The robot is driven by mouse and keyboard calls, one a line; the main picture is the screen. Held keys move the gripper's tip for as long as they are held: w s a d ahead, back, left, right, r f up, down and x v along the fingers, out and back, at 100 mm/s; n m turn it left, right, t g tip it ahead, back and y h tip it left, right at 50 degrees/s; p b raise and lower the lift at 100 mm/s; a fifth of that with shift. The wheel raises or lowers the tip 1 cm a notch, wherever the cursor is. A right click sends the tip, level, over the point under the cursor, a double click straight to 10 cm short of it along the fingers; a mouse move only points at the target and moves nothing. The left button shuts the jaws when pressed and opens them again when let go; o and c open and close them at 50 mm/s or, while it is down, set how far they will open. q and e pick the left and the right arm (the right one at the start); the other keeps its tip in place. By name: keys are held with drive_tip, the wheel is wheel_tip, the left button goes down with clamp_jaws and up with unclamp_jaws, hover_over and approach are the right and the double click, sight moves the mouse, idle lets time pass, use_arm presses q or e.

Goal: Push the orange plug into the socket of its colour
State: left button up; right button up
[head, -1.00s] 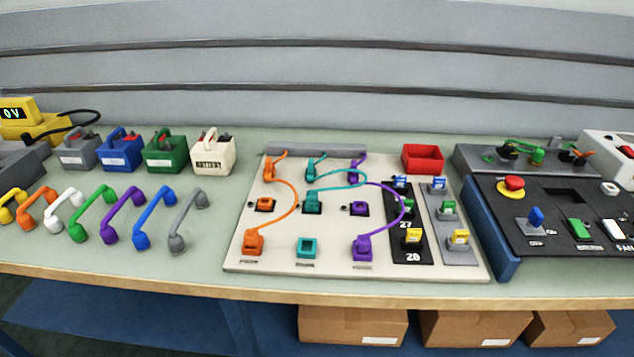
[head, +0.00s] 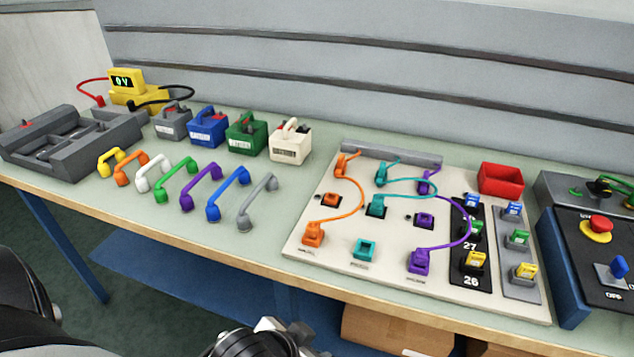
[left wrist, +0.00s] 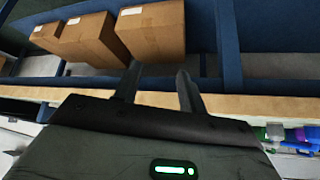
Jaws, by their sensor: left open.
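The orange plug (head: 313,234) sits at the front left of the pale board (head: 300,258), in the parking spot in front of the orange socket. Its orange cable curves right and back to the board's rear. The orange socket (head: 330,199) is a small orange-rimmed square on a dark plate, behind the plug, and looks empty. My left gripper (left wrist: 157,92) shows in the left wrist view with two dark fingers apart and nothing between them. It is near the bench's front edge, away from the plug. My right gripper is not in view.
A teal plug (head: 376,206) and a purple plug (head: 419,261) with cables are also on the board. Coloured handles (head: 228,194) stand to its left, a red bin (head: 501,179) at its back right. Cardboard boxes (left wrist: 152,31) lie under the bench.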

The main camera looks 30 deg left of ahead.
use_arm(q)
drive_tip(key=w+d+r+t+h, duration=0.1)
drive_tip(key=w+d+r+t, duration=0.1)
drive_tip(key=w+r+t, duration=0.55)
drive_tip(key=w+d+r+t, duration=0.1)
drive_tip(key=w+r+t, duration=0.2)
drive_tip(key=w+r, duration=0.85)
drive_tip(key=s+d+r+m+g+h, duration=0.3)
drive_tip(key=d+r+m+g+h, duration=0.2)
drive_tip(key=d+r+m+h, duration=0.8)
drive_tip(key=g+y, duration=1.3)
drive_tip(key=y, duration=0.2)
hover_over(313, 225)
wheel_tip(313, 225, down, 15)
wheel_tip(313, 225, down, 4)
drive_tip(key=b, duration=0.3)
drive_tip(key=shift+r, duration=0.1)
wheel_tip(313, 225, down, 4)
drive_tip(key=b, duration=0.2)
drive_tip(key=shift+r+b, duration=0.15)
drive_tip(key=shift+b, duration=0.15)
drive_tip(key=shift+f, duration=0.35)
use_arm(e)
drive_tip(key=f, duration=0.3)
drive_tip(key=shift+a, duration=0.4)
